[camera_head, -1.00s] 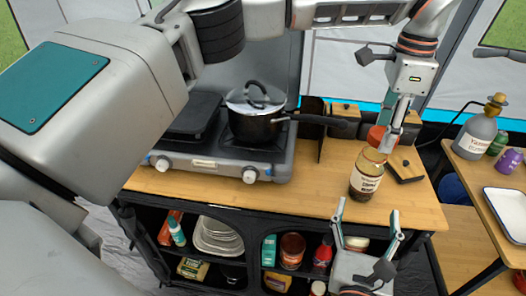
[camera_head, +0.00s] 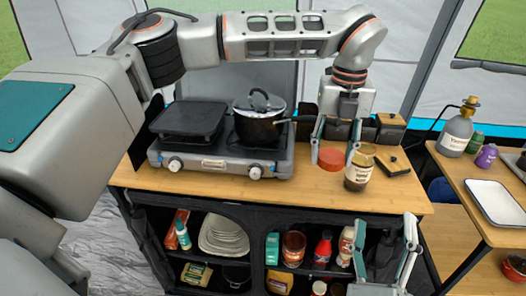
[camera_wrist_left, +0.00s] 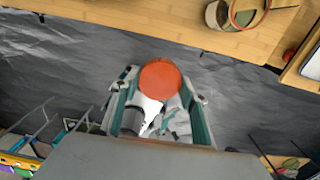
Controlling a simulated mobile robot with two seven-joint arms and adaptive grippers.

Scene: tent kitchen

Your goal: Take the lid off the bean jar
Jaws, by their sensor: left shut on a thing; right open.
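The bean jar (camera_head: 359,170), a labelled glass jar, stands upright and uncovered near the counter's front right; its rim also shows at the top of the left wrist view (camera_wrist_left: 232,14). The round red lid (camera_head: 331,158) is off the jar, in the air to its left in the head view. My left gripper (camera_head: 334,147) is shut on the lid, which sits between its fingers in the left wrist view (camera_wrist_left: 160,79). My right gripper (camera_head: 394,250) is open and empty, low in front of the counter, below the jar in the picture.
A stove (camera_head: 221,152) with a lidded black pot (camera_head: 259,124) stands left on the wooden counter (camera_head: 290,189). Dark boxes stand behind the jar. The shelves below hold plates and bottles. A side table at right bears a white tray (camera_head: 497,201). The counter's front strip is clear.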

